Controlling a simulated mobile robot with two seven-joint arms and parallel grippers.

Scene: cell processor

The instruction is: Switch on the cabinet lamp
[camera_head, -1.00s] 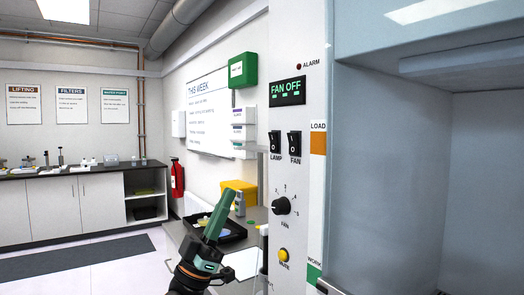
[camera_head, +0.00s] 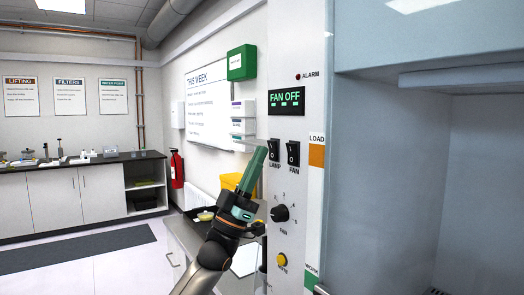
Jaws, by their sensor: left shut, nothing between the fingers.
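The cabinet's control panel (camera_head: 288,185) stands at the centre right. The black lamp rocker switch (camera_head: 274,150) sits on it above the label LAMP. My left gripper (camera_head: 261,153), green with a dark wrist, is shut and empty. It points up and to the right, its tip just left of the lamp switch and overlapping its edge in the picture. I cannot tell whether the tip touches the switch. My right gripper is not in view.
The fan switch (camera_head: 293,153) is close to the right of the lamp switch. The display (camera_head: 287,101) above reads FAN OFF. A fan knob (camera_head: 280,213) and a yellow mute button (camera_head: 282,259) are below. The cabinet opening (camera_head: 400,190) is at the right.

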